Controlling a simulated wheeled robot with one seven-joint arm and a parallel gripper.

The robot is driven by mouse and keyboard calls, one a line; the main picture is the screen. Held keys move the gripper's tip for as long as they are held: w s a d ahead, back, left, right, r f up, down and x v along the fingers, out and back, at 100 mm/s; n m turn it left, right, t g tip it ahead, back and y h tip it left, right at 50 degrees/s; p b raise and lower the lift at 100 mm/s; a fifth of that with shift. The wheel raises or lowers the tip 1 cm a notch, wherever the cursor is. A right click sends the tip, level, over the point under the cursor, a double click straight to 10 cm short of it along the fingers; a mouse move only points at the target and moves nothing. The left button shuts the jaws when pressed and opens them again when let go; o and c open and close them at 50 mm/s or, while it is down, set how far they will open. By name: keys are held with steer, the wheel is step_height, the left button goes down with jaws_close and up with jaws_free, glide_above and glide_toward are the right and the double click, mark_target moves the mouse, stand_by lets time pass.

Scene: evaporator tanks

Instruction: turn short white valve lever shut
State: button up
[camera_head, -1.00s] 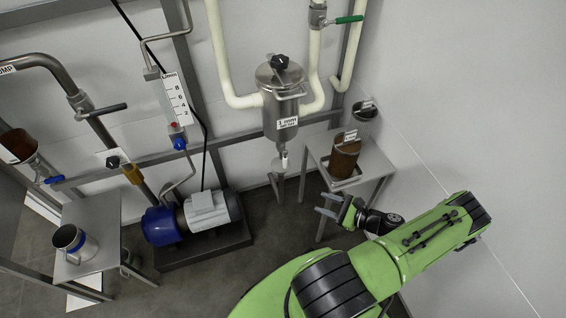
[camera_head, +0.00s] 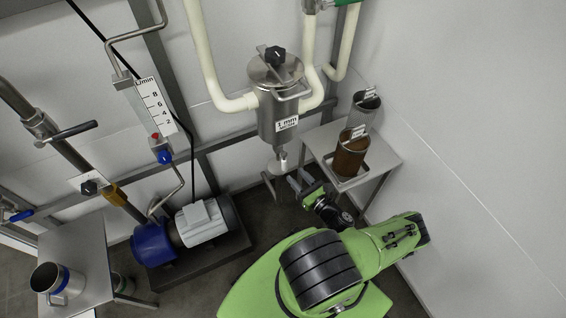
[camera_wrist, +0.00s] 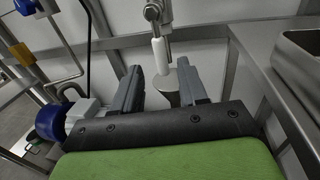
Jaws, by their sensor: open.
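The short white valve lever (camera_head: 283,158) hangs below the steel strainer (camera_head: 277,105) in the head view, small there. In the wrist view the white lever (camera_wrist: 160,56) points down from a steel valve body (camera_wrist: 156,12) and appears between my two fingers. A grey, round-ended part (camera_wrist: 170,85) sits just below and behind it. My gripper (camera_head: 298,182) is open, just below and right of the lever in the head view. In the wrist view my gripper (camera_wrist: 160,72) has its fingers spread either side of the lever. I cannot tell whether they touch it.
A steel frame post (camera_wrist: 228,75) is close right of my fingers. The blue and grey pump (camera_head: 190,228) stands at left.

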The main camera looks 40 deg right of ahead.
mark_target(284, 163)
steer(key=w, duration=0.2)
steer(key=w+b, duration=0.1)
steer(key=w, duration=0.5)
steer(key=shift+w+d+b, duration=0.15)
steer(key=shift+d+b, duration=0.15)
steer(key=shift+d, duration=0.1)
jaws_close()
